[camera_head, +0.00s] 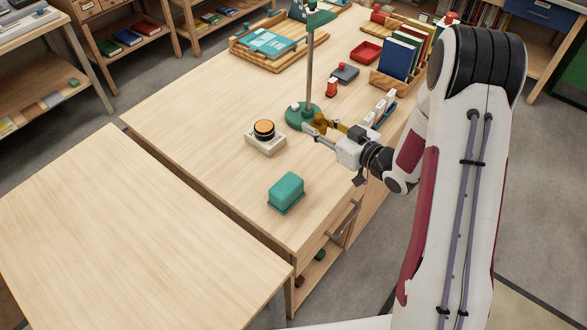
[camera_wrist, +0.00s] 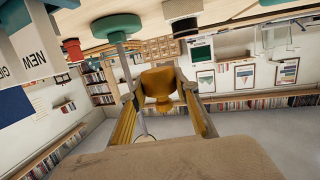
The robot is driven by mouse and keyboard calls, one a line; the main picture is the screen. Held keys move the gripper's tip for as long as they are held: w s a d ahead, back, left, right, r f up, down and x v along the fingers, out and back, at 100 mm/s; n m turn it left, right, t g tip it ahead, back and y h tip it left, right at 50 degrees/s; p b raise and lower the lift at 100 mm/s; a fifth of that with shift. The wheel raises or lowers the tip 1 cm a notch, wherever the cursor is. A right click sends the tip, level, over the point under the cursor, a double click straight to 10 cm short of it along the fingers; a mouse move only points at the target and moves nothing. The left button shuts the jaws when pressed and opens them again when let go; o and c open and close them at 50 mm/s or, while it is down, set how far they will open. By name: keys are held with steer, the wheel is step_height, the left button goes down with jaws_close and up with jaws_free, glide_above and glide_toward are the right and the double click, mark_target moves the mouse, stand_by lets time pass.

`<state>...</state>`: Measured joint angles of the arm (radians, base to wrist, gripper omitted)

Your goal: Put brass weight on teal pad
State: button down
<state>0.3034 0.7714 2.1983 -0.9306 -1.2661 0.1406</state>
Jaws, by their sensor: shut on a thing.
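My gripper (camera_head: 318,128) is shut on the brass weight (camera_head: 319,119), beside the round green base of the lamp stand. In the wrist view the brass weight (camera_wrist: 158,88) sits between the two fingers of my gripper (camera_wrist: 157,95), clear of any surface there. A teal block (camera_head: 287,187) with a thin teal base under it stands near the table's front edge, to the lower left of my gripper. I cannot tell whether that base is the teal pad; no other bare teal pad is clear.
The green lamp stand (camera_head: 309,75) rises right behind my gripper. A cream box with an orange-topped black knob (camera_head: 264,136) stands left of it. A small red item (camera_head: 331,88), a red tray (camera_head: 366,52) and a book rack lie behind. The table's left part is clear.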

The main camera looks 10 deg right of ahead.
steer(key=s+a+r+n+g+y, duration=0.3)
steer(key=s+a+r, duration=0.2)
steer(key=r+n+g+y, duration=0.1)
steer(key=n+g+y, duration=0.2)
steer(key=n+g, duration=0.1)
glide_above(286, 185)
steer(key=shift+f, duration=0.1)
steer(key=shift+f, duration=2.85)
steer(key=shift+f, duration=0.1)
steer(key=shift+f, duration=2)
steer(key=shift+f, duration=0.1)
steer(key=c, duration=1.5)
jaws_free()
steer(key=shift+m+h, duration=0.3)
